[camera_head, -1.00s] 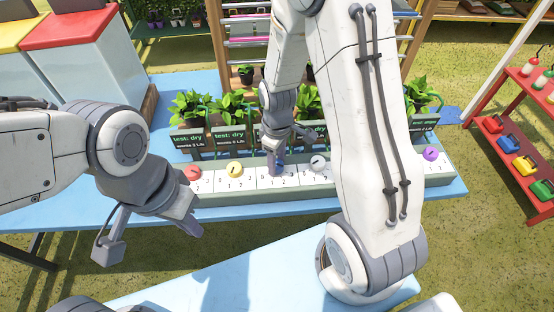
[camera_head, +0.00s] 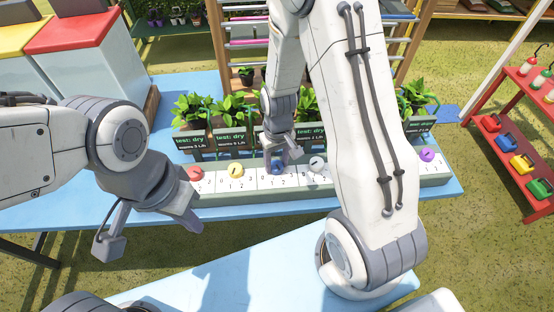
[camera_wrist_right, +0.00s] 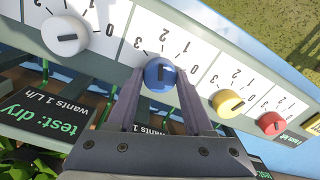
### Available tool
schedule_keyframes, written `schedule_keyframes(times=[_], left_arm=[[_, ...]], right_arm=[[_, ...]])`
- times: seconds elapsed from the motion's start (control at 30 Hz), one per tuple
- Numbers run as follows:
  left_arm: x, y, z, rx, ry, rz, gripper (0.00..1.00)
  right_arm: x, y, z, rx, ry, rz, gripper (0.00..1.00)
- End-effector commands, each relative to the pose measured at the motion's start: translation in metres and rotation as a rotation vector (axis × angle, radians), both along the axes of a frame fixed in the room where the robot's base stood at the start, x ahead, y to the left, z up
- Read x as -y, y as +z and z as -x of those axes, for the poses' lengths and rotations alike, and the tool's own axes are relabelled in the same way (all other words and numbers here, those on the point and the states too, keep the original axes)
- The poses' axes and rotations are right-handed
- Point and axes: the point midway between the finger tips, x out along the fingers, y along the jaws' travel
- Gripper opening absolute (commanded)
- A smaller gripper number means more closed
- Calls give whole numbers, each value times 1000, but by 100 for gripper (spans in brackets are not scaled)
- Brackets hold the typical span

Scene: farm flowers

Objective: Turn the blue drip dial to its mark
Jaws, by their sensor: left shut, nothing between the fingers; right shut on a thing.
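The blue dial (camera_head: 277,168) sits on a white numbered panel in the middle of the long dial strip (camera_head: 225,193). In the right wrist view the blue dial (camera_wrist_right: 159,75) is between the two fingertips of my right gripper (camera_wrist_right: 160,88), which is shut on it. A dark pointer line shows on its face, with 1, 2 and 3 printed around it. Its target mark cannot be told clearly. In the head view my right gripper (camera_head: 283,160) reaches down over the dial from behind. My left gripper (camera_head: 190,222) is shut and empty, in front of the strip's left end.
Red (camera_head: 195,173), yellow (camera_head: 235,170), white (camera_head: 317,163) and purple (camera_head: 427,155) dials share the strip. Potted plants with dark signs (camera_head: 231,139) stand behind it. A sign in the wrist view (camera_wrist_right: 40,105) reads "wants 1 L/h". My right arm hides part of the strip.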

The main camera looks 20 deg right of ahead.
Motion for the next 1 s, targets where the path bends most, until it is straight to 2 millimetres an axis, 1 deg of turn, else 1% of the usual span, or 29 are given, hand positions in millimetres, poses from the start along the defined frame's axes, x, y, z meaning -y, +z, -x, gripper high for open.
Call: schedule_keyframes(times=[0.23, 0.63, 0.67, 0.7, 0.73, 1.0], left_arm=[[0, 3, 0, 0, 0, 0, 0], [0, 3, 0, 0, 0, 0, 0], [0, 3, 0, 0, 0, 0, 0], [0, 3, 0, 0, 0, 0, 0], [0, 3, 0, 0, 0, 0, 0], [0, 3, 0, 0, 0, 0, 0]], right_arm=[[0, 1, -1, 2, -55, 0, 0], [0, 1, -1, 3, -62, 0, 0], [0, 1, -1, 3, -61, 0, 55], [0, 1, -1, 3, -61, 0, 70], [0, 1, -1, 3, -61, 0, 82], [0, 0, 0, 2, -60, 0, 82]])
